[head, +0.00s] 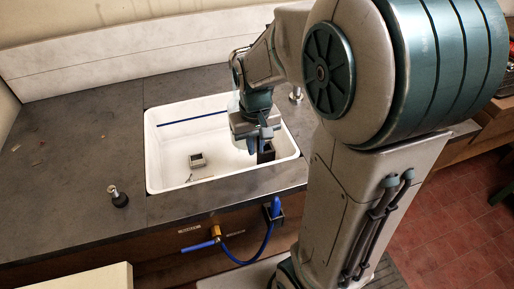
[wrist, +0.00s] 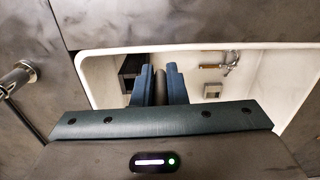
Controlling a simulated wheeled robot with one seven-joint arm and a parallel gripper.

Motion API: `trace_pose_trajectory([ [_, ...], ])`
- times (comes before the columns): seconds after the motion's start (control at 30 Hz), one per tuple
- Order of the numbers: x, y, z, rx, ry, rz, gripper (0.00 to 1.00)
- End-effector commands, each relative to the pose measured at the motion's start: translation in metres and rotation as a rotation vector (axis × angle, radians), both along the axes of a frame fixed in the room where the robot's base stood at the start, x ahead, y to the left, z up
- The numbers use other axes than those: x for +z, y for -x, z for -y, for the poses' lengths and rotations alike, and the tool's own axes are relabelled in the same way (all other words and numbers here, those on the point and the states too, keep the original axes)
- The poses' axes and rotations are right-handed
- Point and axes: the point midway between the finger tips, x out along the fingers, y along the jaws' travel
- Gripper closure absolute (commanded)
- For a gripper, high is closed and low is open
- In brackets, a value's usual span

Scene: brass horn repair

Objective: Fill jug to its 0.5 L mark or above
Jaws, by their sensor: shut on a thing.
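My gripper (head: 264,137) reaches down into the white sink (head: 165,178) at its right part. In the wrist view its two blue fingers (wrist: 160,88) are closed on a narrow dark grey piece (wrist: 160,92) between them. A pale, partly see-through shape (head: 240,146) shows just below and left of the gripper in the head view; it may be the jug, but its outline is unclear. I cannot make out a 0.5 L mark or a water level. The gripper and arm hide part of the sink's right side.
A dark block (head: 267,153) stands inside the sink's right side. A small square metal fitting (head: 197,160) is on the sink floor. A black-based metal knob (head: 119,197) stands on the left counter. A blue hose (head: 247,262) with a brass fitting (head: 215,232) hangs at the front.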

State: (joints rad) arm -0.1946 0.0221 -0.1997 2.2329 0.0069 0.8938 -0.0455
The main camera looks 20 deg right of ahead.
Motion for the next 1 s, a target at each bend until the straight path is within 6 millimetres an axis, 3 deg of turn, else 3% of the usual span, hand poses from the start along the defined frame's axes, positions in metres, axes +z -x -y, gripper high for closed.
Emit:
trace_pose_trajectory([
  [1.0, 0.001, -0.101, -0.001, 0.003, 0.000, 0.000, 1.00],
])
